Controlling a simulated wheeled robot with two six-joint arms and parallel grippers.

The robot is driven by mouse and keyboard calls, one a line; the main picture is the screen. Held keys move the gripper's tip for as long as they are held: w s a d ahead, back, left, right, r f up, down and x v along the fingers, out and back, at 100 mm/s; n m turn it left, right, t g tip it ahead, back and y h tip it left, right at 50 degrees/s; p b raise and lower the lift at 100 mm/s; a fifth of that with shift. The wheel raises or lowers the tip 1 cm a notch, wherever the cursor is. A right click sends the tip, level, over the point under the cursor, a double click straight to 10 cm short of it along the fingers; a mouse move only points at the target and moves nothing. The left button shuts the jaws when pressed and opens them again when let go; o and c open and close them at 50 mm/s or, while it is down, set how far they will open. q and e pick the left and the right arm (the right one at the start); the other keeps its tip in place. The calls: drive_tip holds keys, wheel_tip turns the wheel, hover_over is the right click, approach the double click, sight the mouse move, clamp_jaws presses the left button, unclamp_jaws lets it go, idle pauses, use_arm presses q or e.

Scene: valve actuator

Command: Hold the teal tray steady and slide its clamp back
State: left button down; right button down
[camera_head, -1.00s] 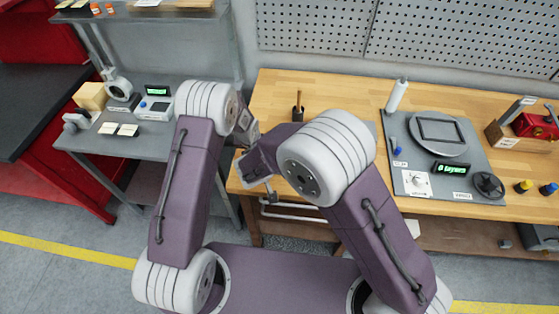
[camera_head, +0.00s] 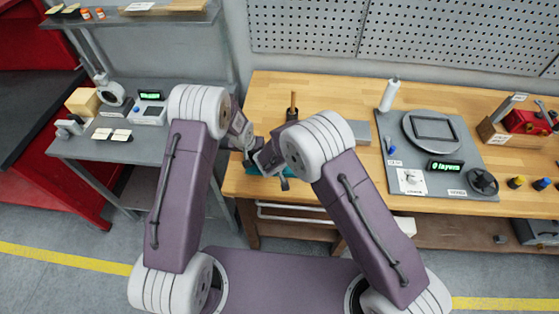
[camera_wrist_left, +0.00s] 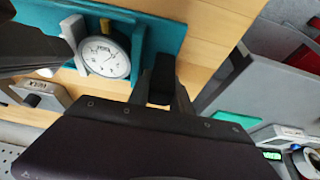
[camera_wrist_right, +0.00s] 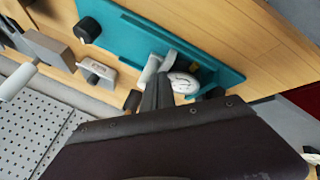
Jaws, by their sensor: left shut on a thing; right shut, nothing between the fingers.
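The teal tray (camera_head: 262,170) lies on the wooden bench's left end, mostly hidden by my grippers in the head view. It also shows in the left wrist view (camera_wrist_left: 155,32) and right wrist view (camera_wrist_right: 130,38). A white round gauge (camera_wrist_left: 104,57) sits on it beside the pale grey clamp (camera_wrist_left: 73,30); the gauge also shows in the right wrist view (camera_wrist_right: 182,82). My right gripper (camera_wrist_right: 157,92) is shut and empty close to the clamp (camera_wrist_right: 155,65); contact is unclear.
Another black knob (camera_wrist_right: 88,30) stands at the tray's other end. A labelled block (camera_wrist_right: 97,70) stands beside the tray. A grey mat (camera_head: 440,180) with a scale is to the right. Bare wood lies in front of the mat's left side.

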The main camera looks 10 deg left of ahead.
use_arm(q)
drive_tip(key=shift+s+f, duration=0.15)
use_arm(e)
drive_tip(key=d, duration=0.5)
drive_tip(key=shift+d, duration=0.1)
drive_tip(key=shift+s+a, duration=1.25)
drive_tip(key=v, duration=1)
drive_tip(key=shift+s+a, duration=0.15)
drive_tip(key=shift+s, duration=0.1)
use_arm(q)
drive_tip(key=c, duration=1.4)
unclamp_jaws()
drive_tip(key=o, duration=0.3)
drive_tip(key=shift+a, duration=0.1)
drive_tip(key=shift+w, duration=0.2)
use_arm(e)
drive_tip(key=shift+w+a, duration=0.1)
drive_tip(key=shift+w, duration=0.05)
